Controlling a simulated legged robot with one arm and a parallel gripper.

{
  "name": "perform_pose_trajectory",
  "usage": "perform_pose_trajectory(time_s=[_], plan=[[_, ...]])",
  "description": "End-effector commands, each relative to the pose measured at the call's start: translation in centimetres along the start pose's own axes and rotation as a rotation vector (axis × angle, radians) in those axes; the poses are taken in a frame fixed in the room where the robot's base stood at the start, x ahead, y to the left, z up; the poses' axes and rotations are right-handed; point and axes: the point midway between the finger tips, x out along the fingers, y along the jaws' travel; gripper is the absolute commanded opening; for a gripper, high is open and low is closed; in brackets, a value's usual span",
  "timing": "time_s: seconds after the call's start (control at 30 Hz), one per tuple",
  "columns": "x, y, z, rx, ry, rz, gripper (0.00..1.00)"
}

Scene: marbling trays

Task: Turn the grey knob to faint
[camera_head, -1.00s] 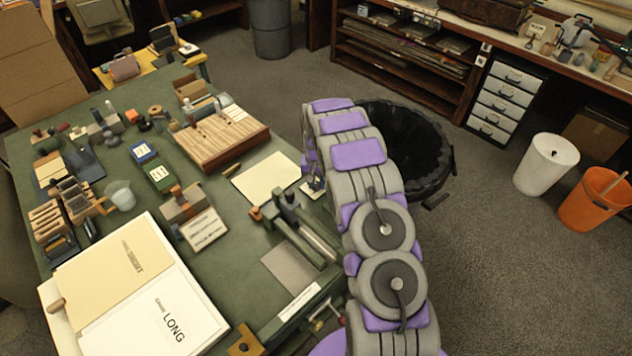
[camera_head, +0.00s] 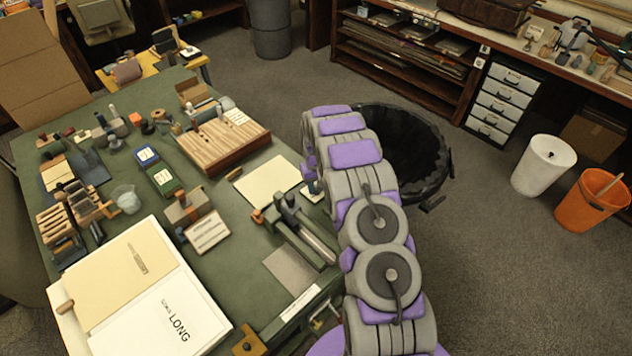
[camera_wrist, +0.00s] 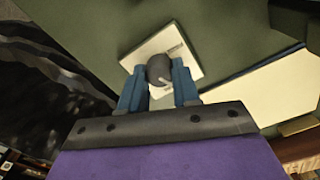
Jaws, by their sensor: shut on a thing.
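The grey knob (camera_wrist: 157,67) is round and dark, on a small white plate (camera_wrist: 184,61) with small print I cannot read. A pale pointer line on the knob points to the lower right in the wrist view. My gripper (camera_wrist: 159,70) has its two blue fingers shut on the knob, one on each side. In the head view the plate (camera_head: 309,195) shows partly at the green table's right edge, beside my arm. The knob and fingertips are mostly hidden there by my arm, and which label the pointer meets cannot be told.
A black round tub (camera_head: 425,165) stands on the floor behind my arm.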

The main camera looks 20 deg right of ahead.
Motion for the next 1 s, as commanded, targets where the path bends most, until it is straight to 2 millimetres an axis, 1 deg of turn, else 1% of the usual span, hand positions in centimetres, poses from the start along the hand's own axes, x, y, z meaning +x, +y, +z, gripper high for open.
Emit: perform_pose_trajectory(time_s=[0.03,0.3,0.6,0.8,1.0], plan=[[-0.15,-0.07,0.29,-0.043,-0.009,-0.002,0.01],[-0.17,0.02,0.32,-0.296,-0.009,-0.002,0.01],[0.02,0.04,0.36,-0.527,-0.009,-0.003,0.01],[0.13,0.04,0.36,-0.626,-0.009,-0.004,0.01],[0.18,0.05,0.33,-0.677,-0.009,-0.004,0.01]])
